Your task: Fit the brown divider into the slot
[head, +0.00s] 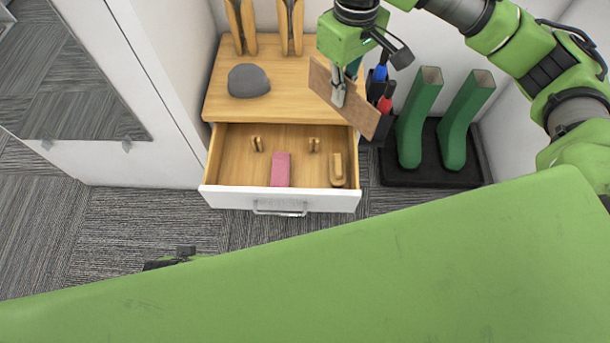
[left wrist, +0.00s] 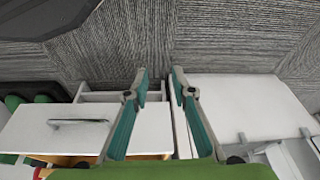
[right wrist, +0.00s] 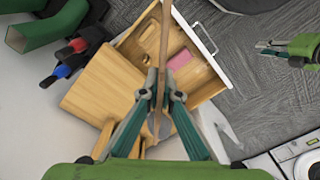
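The brown divider (head: 360,113) is a thin flat board, held tilted in the air above the right side of the wooden cabinet top. My right gripper (head: 338,98) is shut on it; in the right wrist view the divider (right wrist: 164,50) shows edge-on between the fingers. The open drawer (head: 230,196) is below and to the left of the divider. Two small wooden pieces (head: 258,144) (head: 314,145) stand toward its back; I cannot tell which parts form the slot. My left gripper (left wrist: 160,85) is open and empty over the floor side, mostly hidden in the head view.
A pink block (head: 281,168) and a rounded wooden piece (head: 338,170) lie in the drawer. A grey dome (head: 248,81) sits on the cabinet top (head: 290,100). Green boots (head: 420,120) stand on a black tray at the right, beside a dark holder with blue and red handles (head: 382,90).

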